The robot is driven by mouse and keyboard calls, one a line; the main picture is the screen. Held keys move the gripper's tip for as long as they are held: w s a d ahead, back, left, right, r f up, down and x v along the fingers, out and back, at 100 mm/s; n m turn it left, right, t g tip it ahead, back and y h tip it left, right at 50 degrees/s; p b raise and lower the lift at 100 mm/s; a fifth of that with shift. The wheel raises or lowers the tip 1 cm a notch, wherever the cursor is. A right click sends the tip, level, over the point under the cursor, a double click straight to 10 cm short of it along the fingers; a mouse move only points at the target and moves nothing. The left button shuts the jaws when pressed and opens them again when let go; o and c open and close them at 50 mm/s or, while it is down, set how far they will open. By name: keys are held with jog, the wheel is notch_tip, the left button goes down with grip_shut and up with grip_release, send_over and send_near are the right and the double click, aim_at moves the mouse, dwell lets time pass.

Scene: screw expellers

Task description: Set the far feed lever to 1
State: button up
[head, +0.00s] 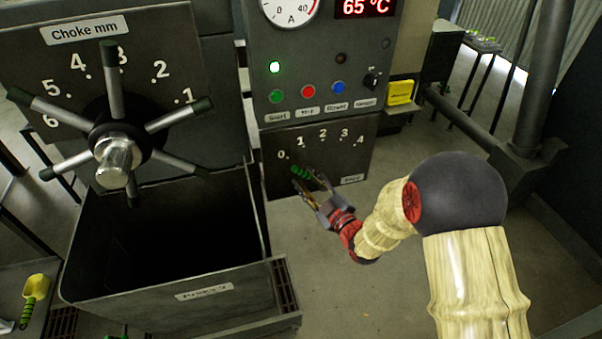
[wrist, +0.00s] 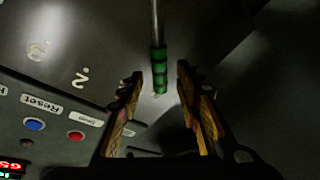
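The feed lever's green grip (head: 301,172) shows in the head view in front of a dark panel (head: 330,160) marked 0 to 4. In the wrist view the lever is a thin grey rod with a ribbed green grip (wrist: 159,70). My gripper (head: 312,184) is at the grip in the head view. In the wrist view the two fingers of my gripper (wrist: 158,84) stand apart, one on each side of the grip's end, with visible gaps. The fingers partly hide the lever in the head view, so I cannot tell its exact scale setting.
A choke handwheel (head: 118,148) with several spokes stands at left above an open dark bin (head: 222,291). Buttons, including a red one (head: 308,91), sit above the lever panel. A yellow box (head: 400,92) is on the right. Open floor lies right of the panel.

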aim_at(303, 174)
jog(key=shift+b+x, duration=0.3)
jog(key=shift+x, duration=1.8)
jog(key=shift+c, duration=0.2)
grip_shut()
